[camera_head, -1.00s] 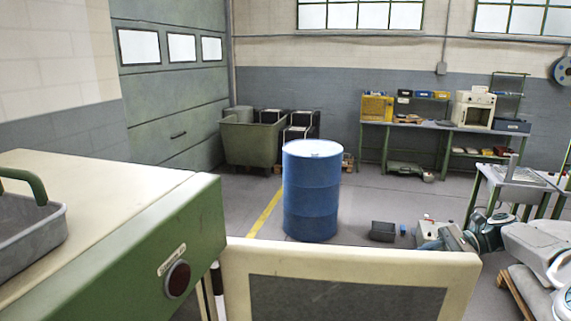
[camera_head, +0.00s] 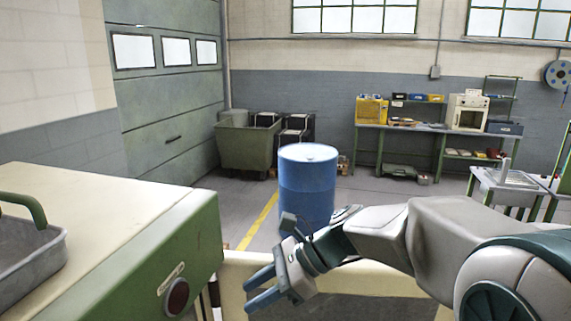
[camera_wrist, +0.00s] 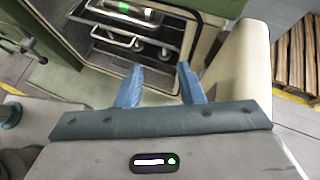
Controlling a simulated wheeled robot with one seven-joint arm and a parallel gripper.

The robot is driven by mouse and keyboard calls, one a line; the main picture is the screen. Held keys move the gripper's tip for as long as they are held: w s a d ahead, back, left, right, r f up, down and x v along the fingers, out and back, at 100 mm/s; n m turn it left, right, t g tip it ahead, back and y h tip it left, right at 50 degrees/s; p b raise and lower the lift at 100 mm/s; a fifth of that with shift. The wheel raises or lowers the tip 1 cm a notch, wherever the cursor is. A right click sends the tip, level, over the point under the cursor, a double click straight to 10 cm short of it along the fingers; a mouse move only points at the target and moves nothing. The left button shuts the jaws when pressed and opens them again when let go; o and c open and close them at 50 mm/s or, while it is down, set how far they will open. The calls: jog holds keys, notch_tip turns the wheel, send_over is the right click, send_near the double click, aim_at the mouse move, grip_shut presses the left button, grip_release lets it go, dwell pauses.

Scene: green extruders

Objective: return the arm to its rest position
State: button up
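My arm reaches in from the right in the head view. My gripper (camera_head: 249,291) is in front of the blue barrel, close to the cream-framed panel, with its fingers pointing left. It is open, and the two blue fingers stand apart with nothing between them. In the wrist view my gripper (camera_wrist: 160,70) faces the open shelves (camera_wrist: 140,22) of a cabinet, which hold metal-looking items. The fingers appear clear of the shelves.
A green and cream machine (camera_head: 185,245) with a grey tray (camera_head: 45,255) on top stands close at left. The blue barrel (camera_head: 307,185) stands behind my gripper. A cream-framed panel (camera_head: 232,290) lies below my arm. A workbench (camera_head: 400,128) stands at the back wall.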

jog(key=s+d+f+n+t+h+b, duration=0.1)
jog(key=s+d+f+n+t+h, duration=0.15)
jog(key=s+d+n+h, duration=0.5)
jog(key=s+d+f+n+t+h, duration=0.2)
jog(key=s+d+n+t+h, duration=0.15)
jog(key=d+n, duration=0.65)
notch_tip(320, 180, down, 7)
jog(key=d+m+b, duration=0.1)
jog(key=d+b, duration=0.1)
jog(key=b, duration=0.3)
jog(key=shift+d+r+g, duration=0.15)
jog(key=shift+d+g, duration=0.1)
jog(key=shift+g, duration=0.15)
jog(key=shift+s+m, duration=0.1)
jog(key=shift+m, duration=0.15)
